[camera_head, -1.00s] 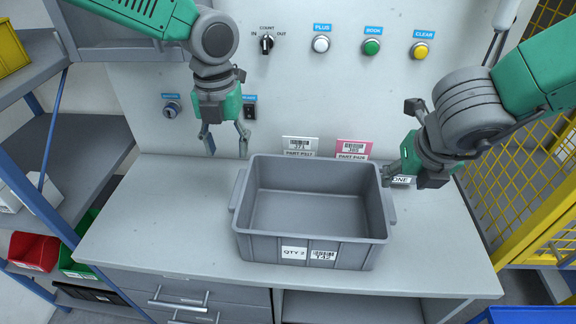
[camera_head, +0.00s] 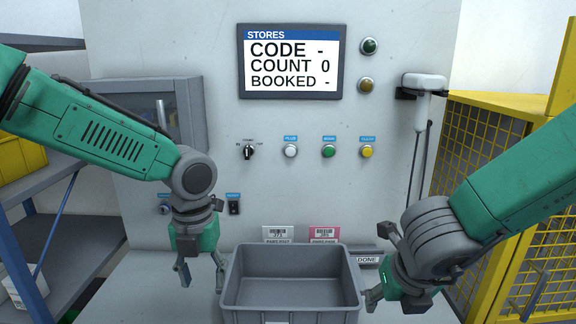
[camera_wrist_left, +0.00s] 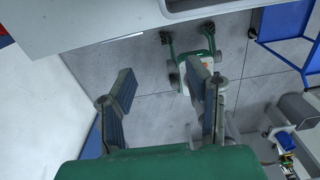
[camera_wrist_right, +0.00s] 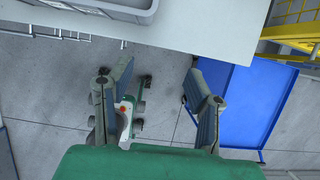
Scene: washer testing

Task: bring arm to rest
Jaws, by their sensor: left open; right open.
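My left gripper (camera_head: 202,277) is open and empty, in front of the panel and just left of the grey bin in the head view. In the left wrist view its two fingers (camera_wrist_left: 160,100) stand apart with floor behind them. My right gripper (camera_head: 374,298) is open by the bin's right side; I cannot tell whether it touches the bin. In the right wrist view its fingers (camera_wrist_right: 158,95) are apart with nothing between them. The grey bin (camera_head: 290,293) sits on the bench and looks empty; its lower part is cut off by the picture edge.
The screen (camera_head: 290,62) reads CODE -, COUNT 0, BOOKED -. Below it are a knob (camera_head: 249,152) and white, green and yellow buttons. A scanner (camera_head: 424,84) hangs at the right. A yellow mesh fence (camera_head: 500,150) stands right, shelving (camera_head: 40,190) left. A blue cart (camera_wrist_right: 235,100) is on the floor.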

